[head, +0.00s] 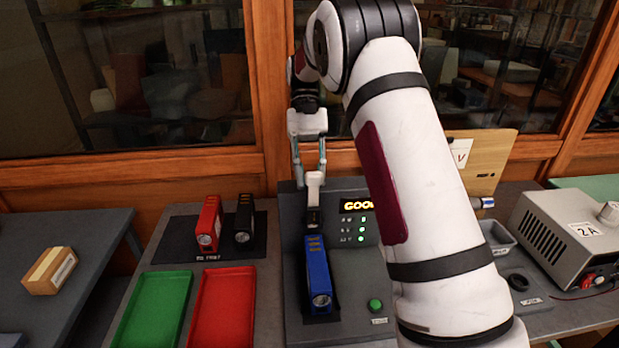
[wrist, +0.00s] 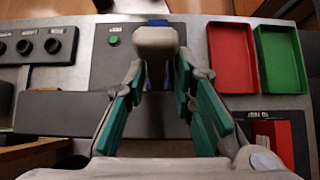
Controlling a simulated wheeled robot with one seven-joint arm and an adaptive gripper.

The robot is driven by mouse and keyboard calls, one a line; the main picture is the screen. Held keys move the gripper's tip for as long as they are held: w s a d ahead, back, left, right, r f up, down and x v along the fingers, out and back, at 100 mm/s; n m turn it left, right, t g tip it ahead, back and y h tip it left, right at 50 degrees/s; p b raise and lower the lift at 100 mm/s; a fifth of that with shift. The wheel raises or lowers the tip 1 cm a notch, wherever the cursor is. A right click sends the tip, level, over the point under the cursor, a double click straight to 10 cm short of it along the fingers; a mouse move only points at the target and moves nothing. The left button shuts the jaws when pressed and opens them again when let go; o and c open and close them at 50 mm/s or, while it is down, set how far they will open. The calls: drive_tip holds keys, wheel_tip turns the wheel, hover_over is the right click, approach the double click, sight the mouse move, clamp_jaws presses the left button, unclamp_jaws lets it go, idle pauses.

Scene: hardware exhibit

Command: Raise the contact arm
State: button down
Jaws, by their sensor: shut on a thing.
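The contact arm has a pale, blocky handle (head: 315,186) above a dark lower part on the grey test station (head: 289,230). My gripper (head: 311,172) is shut on this handle from above. In the wrist view the fingers (wrist: 157,78) sit on both sides of the handle (wrist: 157,40). A blue device (head: 317,277) lies on the station just in front of the contact arm. I cannot tell whether the arm touches it. The lit display (head: 357,205) shows "GOO", with the rest hidden behind my arm. Green lights glow below it.
A green tray (head: 152,312) and a red tray (head: 222,312) lie left of the station. A red device (head: 208,224) and a black device (head: 244,219) stand behind them. A grey power unit (head: 572,235) is at right. Wooden-framed glass stands behind.

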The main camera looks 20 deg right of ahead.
drive_tip(key=shift+d+f, duration=0.3)
drive_tip(key=shift+d, duration=0.05)
drive_tip(key=c, duration=1.2)
unclamp_jaws()
drive_tip(key=shift+d, duration=0.1)
drive_tip(key=shift+r, duration=0.1)
drive_tip(key=shift+a+r, duration=0.1)
drive_tip(key=shift+a, duration=0.15)
drive_tip(key=shift+s, duration=0.1)
